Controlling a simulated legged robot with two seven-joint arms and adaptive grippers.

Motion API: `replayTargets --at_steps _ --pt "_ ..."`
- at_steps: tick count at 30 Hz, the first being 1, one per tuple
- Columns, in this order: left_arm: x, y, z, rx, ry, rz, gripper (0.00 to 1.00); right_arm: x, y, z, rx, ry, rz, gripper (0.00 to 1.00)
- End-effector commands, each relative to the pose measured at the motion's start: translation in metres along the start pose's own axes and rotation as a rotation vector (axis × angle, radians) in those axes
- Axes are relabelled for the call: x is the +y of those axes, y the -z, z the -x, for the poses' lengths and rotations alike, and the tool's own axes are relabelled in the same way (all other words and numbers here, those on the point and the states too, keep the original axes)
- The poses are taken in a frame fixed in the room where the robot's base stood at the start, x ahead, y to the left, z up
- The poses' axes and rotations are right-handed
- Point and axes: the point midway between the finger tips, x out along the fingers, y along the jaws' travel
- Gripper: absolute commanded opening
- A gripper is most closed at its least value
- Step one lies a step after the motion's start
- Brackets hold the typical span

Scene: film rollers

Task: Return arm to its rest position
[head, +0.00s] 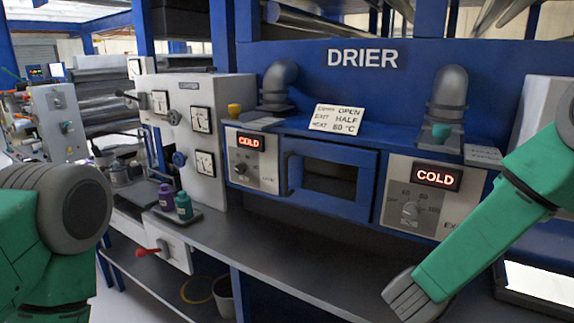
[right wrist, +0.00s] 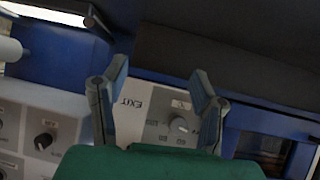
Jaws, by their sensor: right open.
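My right arm (head: 480,225) comes in from the right in the head view, in front of the drier's exit panel (head: 425,195). Its grey lower end (head: 412,297) is over the grey counter; I cannot make out fingers there. In the right wrist view my right gripper (right wrist: 160,74) has its two fingers spread apart with nothing between them. The exit panel, upside down with its dial (right wrist: 178,125), lies behind the fingers; they look apart from it. Only a green and grey part of my left arm (head: 60,225) shows at the left; its gripper is out of view.
The blue drier has an open window (head: 330,178), two lit COLD displays and a card (head: 338,118) on its ledge. A purple bottle (head: 166,196) and a green bottle (head: 184,206) stand on a small tray at the left. The middle of the counter (head: 290,250) is clear.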

Motion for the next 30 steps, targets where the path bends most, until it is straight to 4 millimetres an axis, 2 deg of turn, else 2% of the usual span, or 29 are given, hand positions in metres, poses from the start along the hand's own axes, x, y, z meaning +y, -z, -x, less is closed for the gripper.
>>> replayTargets --at_steps 1,3,5,6,8,9,12,15,18,21,24,30 --pt "0.0 -0.001 -0.013 0.0 0.0 0.0 0.54 0.005 -0.048 -0.006 -0.04 0.056 0.072 0.54" --pt "0.0 -0.001 -0.022 0.0 0.0 0.0 0.54 0.013 -0.101 -0.007 -0.106 0.133 0.15 0.54" --pt "0.0 -0.002 -0.029 0.0 0.0 0.0 0.54 0.023 -0.145 -0.004 -0.174 0.191 0.213 0.54" --pt "0.0 -0.002 -0.033 0.0 0.0 0.0 0.54 0.032 -0.174 -0.001 -0.225 0.225 0.254 0.54" --pt "0.0 -0.002 -0.04 0.0 0.0 0.0 0.54 0.047 -0.216 0.007 -0.31 0.271 0.312 0.54" --pt "0.0 -0.002 -0.045 0.0 0.0 0.0 0.54 0.06 -0.244 0.014 -0.37 0.297 0.35 0.54" --pt "0.0 -0.003 -0.056 0.0 0.0 0.0 0.54 0.094 -0.304 0.036 -0.526 0.345 0.434 0.54" --pt "0.001 -0.003 -0.064 0.0 0.0 0.0 0.54 0.128 -0.348 0.061 -0.669 0.372 0.501 0.54" --pt "0.001 -0.004 -0.07 0.0 0.0 0.0 0.54 0.156 -0.375 0.082 -0.778 0.382 0.547 0.54" --pt "0.001 -0.004 -0.072 0.0 0.0 0.0 0.54 0.172 -0.389 0.096 -0.844 0.385 0.574 0.54" --pt "0.001 -0.004 -0.073 0.0 0.0 0.0 0.54 0.18 -0.394 0.103 -0.874 0.385 0.583 0.54" --pt "0.001 -0.004 -0.072 0.0 0.0 0.0 0.54 0.18 -0.394 0.103 -0.875 0.386 0.584 0.54"
